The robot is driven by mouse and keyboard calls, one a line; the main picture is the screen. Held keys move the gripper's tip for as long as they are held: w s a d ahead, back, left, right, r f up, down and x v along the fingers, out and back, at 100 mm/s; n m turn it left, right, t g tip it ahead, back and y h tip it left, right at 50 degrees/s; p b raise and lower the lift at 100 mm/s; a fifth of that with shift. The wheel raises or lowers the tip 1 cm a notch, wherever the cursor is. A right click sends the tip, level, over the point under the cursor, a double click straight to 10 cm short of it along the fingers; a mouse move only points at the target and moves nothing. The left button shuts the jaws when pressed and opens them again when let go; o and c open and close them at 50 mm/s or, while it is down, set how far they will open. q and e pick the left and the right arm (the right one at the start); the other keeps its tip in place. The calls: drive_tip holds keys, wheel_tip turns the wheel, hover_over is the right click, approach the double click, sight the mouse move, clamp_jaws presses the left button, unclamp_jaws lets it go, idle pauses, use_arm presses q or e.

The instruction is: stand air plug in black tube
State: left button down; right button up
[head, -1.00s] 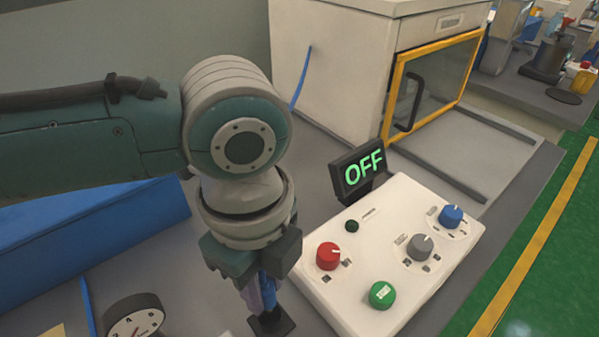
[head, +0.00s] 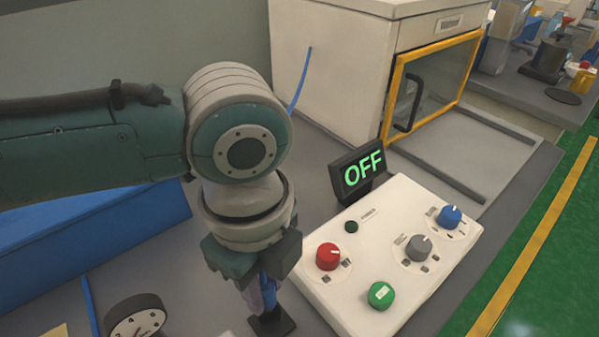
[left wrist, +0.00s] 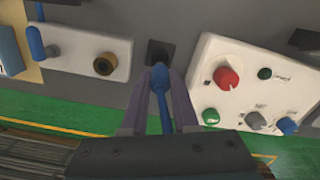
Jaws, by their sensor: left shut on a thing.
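My left gripper (head: 262,297) points down and is shut on the blue air plug (head: 268,287). In the left wrist view the purple-grey fingers (left wrist: 160,80) close around the plug (left wrist: 165,112), which runs lengthwise between them. The black tube (head: 272,324), a small square black holder, stands on the bench right below the fingertips. It also shows in the left wrist view (left wrist: 159,48), just past the plug's end. The plug's lower end is at the tube's opening; I cannot tell whether it is inside. My right gripper is in neither view.
A white control panel (head: 385,275) with knobs and an OFF display (head: 361,172) stands close to the right. A round gauge (head: 136,318) and a blue box (head: 90,235) are on the left. A white machine with a yellow-framed door (head: 437,85) stands behind.

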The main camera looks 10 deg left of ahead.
sight(267, 302)
use_arm(q)
drive_tip(key=shift+p, duration=0.45)
idle(0.5)
drive_tip(key=shift+f+b, duration=1.55)
drive_tip(key=shift+f, duration=0.55)
drive_tip(key=c, duration=0.6)
unclamp_jaws()
wheel_tip(267, 302, up, 10)
drive_tip(key=shift+p, duration=0.85)
